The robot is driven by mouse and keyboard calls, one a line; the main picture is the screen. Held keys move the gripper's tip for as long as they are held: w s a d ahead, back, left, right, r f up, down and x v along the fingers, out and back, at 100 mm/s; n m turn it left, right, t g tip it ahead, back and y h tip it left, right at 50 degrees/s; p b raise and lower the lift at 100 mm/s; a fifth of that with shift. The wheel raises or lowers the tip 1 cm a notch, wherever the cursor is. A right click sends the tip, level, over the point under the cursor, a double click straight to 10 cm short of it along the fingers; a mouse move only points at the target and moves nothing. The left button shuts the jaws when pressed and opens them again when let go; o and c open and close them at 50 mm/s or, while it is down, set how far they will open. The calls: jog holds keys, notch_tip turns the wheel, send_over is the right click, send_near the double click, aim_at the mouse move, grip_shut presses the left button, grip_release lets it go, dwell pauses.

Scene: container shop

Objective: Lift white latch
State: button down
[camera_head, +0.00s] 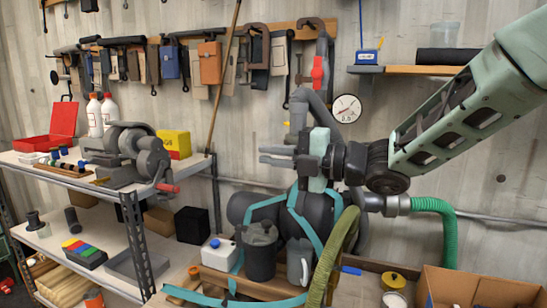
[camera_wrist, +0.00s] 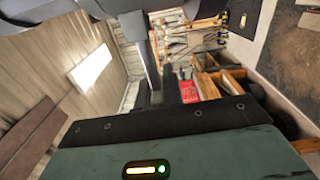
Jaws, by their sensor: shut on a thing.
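My gripper (camera_head: 277,155) is in the middle of the head view, its dark fingers pointing left in front of the wall. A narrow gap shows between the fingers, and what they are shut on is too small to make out. In the wrist view, my gripper (camera_wrist: 163,70) shows as dark upright finger parts beyond my green wrist housing. I cannot pick out a white latch in either view.
Grey pipework with a red valve handle (camera_head: 317,73) and a gauge (camera_head: 346,108) stand behind my gripper. Below are a dark tank (camera_head: 318,212), a dark canister (camera_head: 260,252) and a white container (camera_head: 218,254).

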jog(key=shift+r+m, duration=0.55)
jog(key=shift+m, duration=0.55)
jog(key=c, duration=1.5)
grip_release()
jog(key=shift+d, duration=0.15)
jog(key=shift+b+v, duration=2.9)
jog(key=shift+v, duration=5.75)
